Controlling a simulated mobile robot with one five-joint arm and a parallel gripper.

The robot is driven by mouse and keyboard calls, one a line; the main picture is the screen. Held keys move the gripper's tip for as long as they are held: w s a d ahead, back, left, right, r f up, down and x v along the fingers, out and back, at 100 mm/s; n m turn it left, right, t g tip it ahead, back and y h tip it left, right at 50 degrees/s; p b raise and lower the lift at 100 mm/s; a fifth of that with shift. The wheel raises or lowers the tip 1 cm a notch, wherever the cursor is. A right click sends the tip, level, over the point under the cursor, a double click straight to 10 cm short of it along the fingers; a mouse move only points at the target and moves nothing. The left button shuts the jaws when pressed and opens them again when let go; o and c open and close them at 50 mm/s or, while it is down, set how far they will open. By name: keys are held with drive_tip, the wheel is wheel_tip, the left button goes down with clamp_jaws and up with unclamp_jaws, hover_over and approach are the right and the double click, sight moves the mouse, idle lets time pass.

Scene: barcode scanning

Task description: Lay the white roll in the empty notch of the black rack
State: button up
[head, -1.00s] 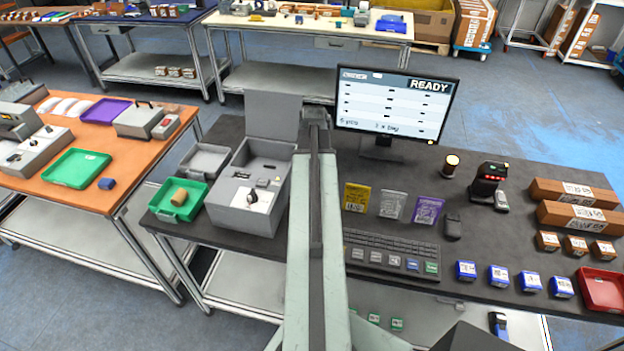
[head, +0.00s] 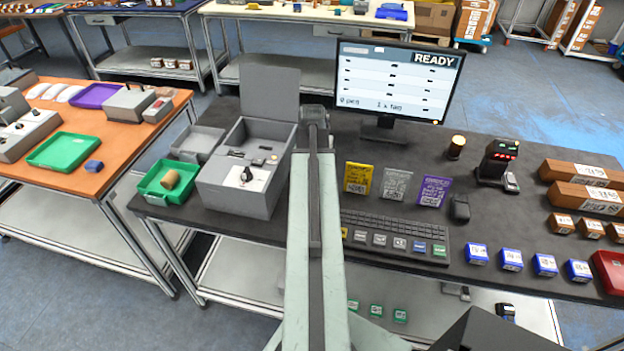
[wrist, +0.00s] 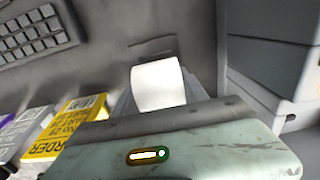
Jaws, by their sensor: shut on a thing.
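The white roll (wrist: 158,82) shows in the middle of the wrist view, between the grey fingers of my gripper (wrist: 160,98). My gripper is shut on it, above the dark desk top. A darker patch lies on the desk just beyond the roll; I cannot tell whether it is a shadow or a part of something. In the head view my arm hides the gripper and the roll. I cannot make out the black rack or its empty notch in either current view.
A grey open-lidded machine (head: 240,190) stands left of my arm, beside a green tray (head: 150,183) with a tan roll. Right of my arm are a yellow card (head: 358,177), a keyboard (head: 395,235), a monitor (head: 400,80) and a scanner (head: 497,160). Several blue boxes stand farther right.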

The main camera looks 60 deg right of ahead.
drive_tip(key=o, duration=1.6)
drive_tip(key=shift+c, duration=0.2)
drive_tip(key=shift+r, duration=0.1)
wheel_tip(320, 180, up, 8)
drive_tip(key=p, duration=0.8)
